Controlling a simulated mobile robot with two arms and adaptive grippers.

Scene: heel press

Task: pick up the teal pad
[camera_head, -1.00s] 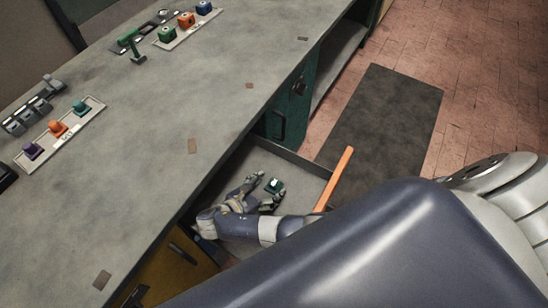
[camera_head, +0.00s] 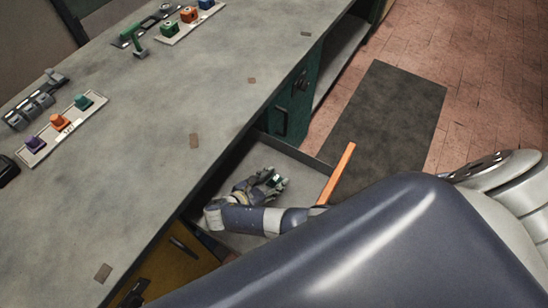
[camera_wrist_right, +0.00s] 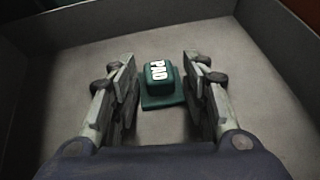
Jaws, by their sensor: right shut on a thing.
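The teal pad (camera_wrist_right: 162,82) is a small dark-teal block on a flat square base, with "PAD" in white letters on top. In the head view the pad (camera_head: 279,182) is partly hidden by my right gripper (camera_head: 271,182), inside the open drawer. In the right wrist view my right gripper (camera_wrist_right: 160,92) has one finger on each side of the pad and is shut on it. Whether the pad is clear of the drawer floor cannot be told. My left gripper is not in view.
The open grey drawer (camera_head: 302,158) has walls around the pad and an orange front edge (camera_head: 337,174). The worktop (camera_head: 150,160) beside it carries a tray (camera_head: 82,117) with purple, orange and teal pieces, and another tray (camera_head: 192,25) at the back. A dark mat (camera_head: 385,110) lies on the floor.

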